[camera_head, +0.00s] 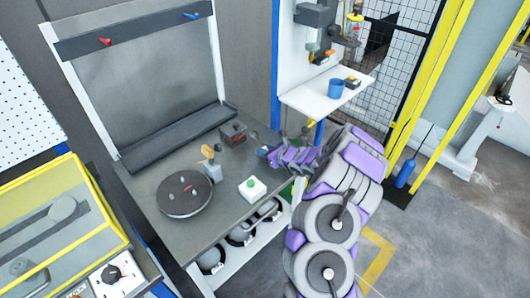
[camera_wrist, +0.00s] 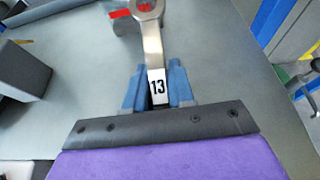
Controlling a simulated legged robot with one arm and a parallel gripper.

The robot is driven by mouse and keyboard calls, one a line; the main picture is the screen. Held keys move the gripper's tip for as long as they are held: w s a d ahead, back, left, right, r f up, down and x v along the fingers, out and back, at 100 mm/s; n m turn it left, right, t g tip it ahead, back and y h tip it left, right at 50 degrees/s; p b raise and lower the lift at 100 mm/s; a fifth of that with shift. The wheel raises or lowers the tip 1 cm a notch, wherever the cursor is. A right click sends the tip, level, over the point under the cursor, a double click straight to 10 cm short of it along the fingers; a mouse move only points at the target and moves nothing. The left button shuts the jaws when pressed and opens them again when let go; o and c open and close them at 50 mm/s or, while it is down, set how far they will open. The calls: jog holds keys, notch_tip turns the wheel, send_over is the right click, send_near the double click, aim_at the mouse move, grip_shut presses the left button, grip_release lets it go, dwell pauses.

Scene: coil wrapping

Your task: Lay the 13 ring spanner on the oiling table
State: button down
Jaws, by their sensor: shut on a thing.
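The ring spanner (camera_wrist: 151,48) is silver, with a white label reading 13 on its handle. In the wrist view its ring end points away from me, cut off at the top edge. My gripper (camera_wrist: 158,88) is shut on the handle at the label, with a blue finger on each side. The grey tabletop (camera_wrist: 225,75) lies beneath the spanner; I cannot tell whether they touch. In the head view my gripper (camera_head: 266,152) is over the right rear part of the grey table (camera_head: 150,165), and the spanner is too small to make out there.
A black round turntable (camera_head: 185,194), a small oil-can-like item (camera_head: 212,165), a white box with a green button (camera_head: 252,188) and a dark block (camera_head: 233,133) stand on the table.

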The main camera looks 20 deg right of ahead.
jog(key=c, duration=1.4)
grip_release()
jog(key=shift+a, duration=0.1)
jog(key=o, duration=0.4)
jog(key=shift+o, duration=0.2)
